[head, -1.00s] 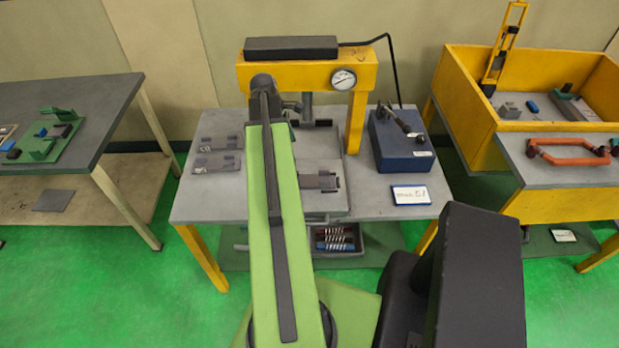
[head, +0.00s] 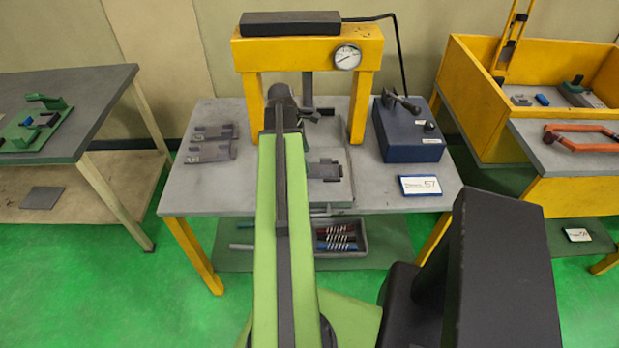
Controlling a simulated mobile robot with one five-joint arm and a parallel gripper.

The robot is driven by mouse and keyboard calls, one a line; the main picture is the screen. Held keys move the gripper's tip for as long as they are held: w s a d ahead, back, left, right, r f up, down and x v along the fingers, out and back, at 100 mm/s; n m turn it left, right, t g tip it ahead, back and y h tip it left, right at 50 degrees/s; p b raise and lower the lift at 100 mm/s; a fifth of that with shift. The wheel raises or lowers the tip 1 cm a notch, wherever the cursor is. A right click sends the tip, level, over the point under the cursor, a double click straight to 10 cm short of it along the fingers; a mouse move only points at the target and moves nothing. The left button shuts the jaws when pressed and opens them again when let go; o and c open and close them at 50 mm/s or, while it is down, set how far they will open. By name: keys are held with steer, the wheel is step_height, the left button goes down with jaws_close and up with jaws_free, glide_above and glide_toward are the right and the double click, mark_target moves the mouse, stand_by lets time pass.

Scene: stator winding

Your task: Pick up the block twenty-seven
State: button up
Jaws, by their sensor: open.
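No block with a readable number twenty-seven shows. Two flat grey notched pieces lie on the left of the grey table: a rear one (head: 214,132) and a front one (head: 209,152), with small light marks too small to read. Another grey notched piece (head: 325,171) sits on the plate under the yellow press (head: 364,95). My gripper (head: 319,113) is open in front of the press, partly hidden by my green arm. It is apart from the left pieces and holds nothing that I can see.
A blue box (head: 408,138) and a white card (head: 420,186) are on the table's right. A tray (head: 354,240) of coils is on the lower shelf. A yellow bin (head: 468,90) stands right, a side table (head: 75,105) left. Green floor lies between the tables.

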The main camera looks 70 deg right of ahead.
steer(key=b+x, duration=0.5)
steer(key=shift+w+a+f, duration=0.1)
steer(key=shift+w+f, duration=0.05)
steer(key=shift+f, duration=0.1)
steer(key=shift+r, duration=0.2)
jaws_close()
